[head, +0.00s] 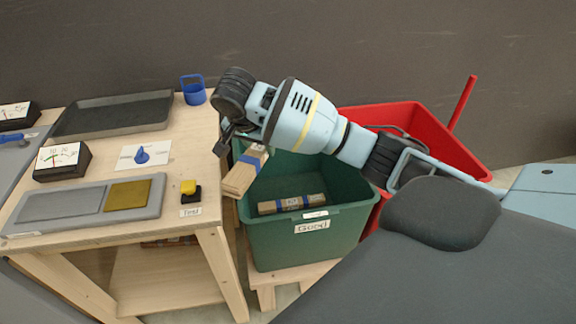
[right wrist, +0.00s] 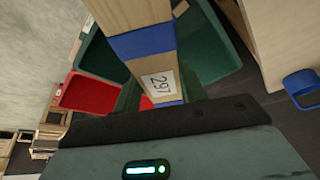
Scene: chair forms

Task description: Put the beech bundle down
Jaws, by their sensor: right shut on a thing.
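My right gripper (head: 236,140) is shut on the beech bundle (head: 239,178), a pale wooden bundle with a blue band. The bundle hangs tilted between the workbench's right edge and the green bin (head: 312,240) marked "Good", above the bin's left rim. In the right wrist view the bundle (right wrist: 140,45) shows its blue bands and a label reading 297, with the green bin (right wrist: 207,45) behind it. A darker banded bundle (head: 291,204) lies inside the green bin. My left gripper is not in view.
A red bin (head: 425,120) stands behind the green bin, partly hidden by my right arm. The wooden workbench (head: 195,150) at left holds a black tray (head: 115,113), a blue cup (head: 193,90), a grey plate fixture (head: 85,205), a dial meter (head: 62,160) and a yellow button (head: 189,188).

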